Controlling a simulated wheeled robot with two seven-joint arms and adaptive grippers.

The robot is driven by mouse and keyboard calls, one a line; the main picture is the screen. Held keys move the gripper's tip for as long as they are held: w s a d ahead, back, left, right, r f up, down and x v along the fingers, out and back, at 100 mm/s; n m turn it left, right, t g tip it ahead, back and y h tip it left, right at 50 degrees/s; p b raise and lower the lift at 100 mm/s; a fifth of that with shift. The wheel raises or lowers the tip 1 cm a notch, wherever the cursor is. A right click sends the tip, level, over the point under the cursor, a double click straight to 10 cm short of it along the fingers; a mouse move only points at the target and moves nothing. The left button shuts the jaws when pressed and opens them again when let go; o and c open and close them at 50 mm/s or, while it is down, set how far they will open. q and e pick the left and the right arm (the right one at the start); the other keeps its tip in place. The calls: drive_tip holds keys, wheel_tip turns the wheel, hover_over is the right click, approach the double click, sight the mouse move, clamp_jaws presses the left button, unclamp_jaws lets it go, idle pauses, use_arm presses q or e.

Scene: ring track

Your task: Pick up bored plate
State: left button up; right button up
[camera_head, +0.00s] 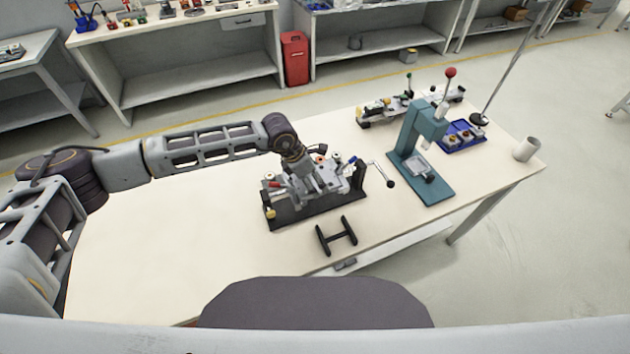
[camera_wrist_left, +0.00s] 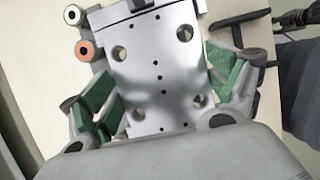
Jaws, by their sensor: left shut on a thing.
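The bored plate (camera_wrist_left: 158,65) is a flat silver metal plate with several round holes, filling the middle of the left wrist view. My left gripper (camera_wrist_left: 162,88) has its green-padded fingers on the plate's two sides and is shut on it. In the head view my left gripper (camera_head: 303,180) is low over a dark-based fixture (camera_head: 290,216) on the table, and largely hides the plate. I cannot tell whether the plate is touching the fixture.
A black H-shaped piece (camera_head: 337,236) lies in front of the fixture. A crank handle (camera_head: 381,172) sticks out at its right. The table's left part (camera_head: 150,235) is clear.

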use_arm(q)
drive_tip(key=shift+w+r, duration=0.1)
drive_tip(key=shift+r, duration=0.1)
drive_tip(key=shift+r, duration=0.45)
wheel_tip(320, 180, up, 9)
drive_tip(key=b, duration=0.2)
